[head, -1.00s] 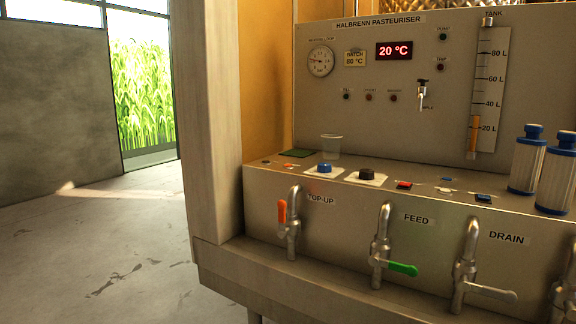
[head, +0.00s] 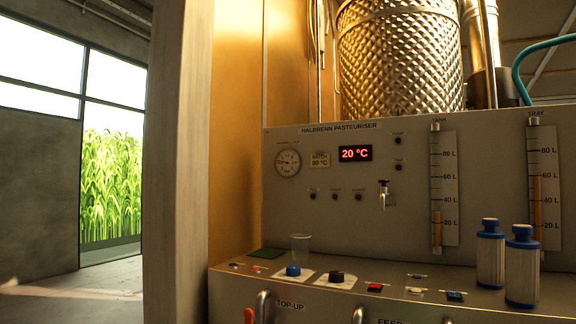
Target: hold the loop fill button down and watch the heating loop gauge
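The round white heating loop gauge (head: 288,163) is at the upper left of the grey pasteuriser panel (head: 350,225); its scale is too small to read. A blue button (head: 293,271) and a black button (head: 336,276) stand on pale plates on the ledge below. I cannot read a label that tells which control is the loop fill button. Smaller red (head: 375,287) and blue (head: 454,295) controls lie further right on the ledge. Neither gripper is in view, and nothing touches the controls.
A clear cup (head: 300,246) stands behind the blue button. Two blue-capped cylinders (head: 490,254) stand at the ledge's right. Taps (head: 263,306) protrude along the front. A pale post (head: 178,170) borders the left; open floor (head: 80,295) lies beyond. The display (head: 355,153) reads 20 °C.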

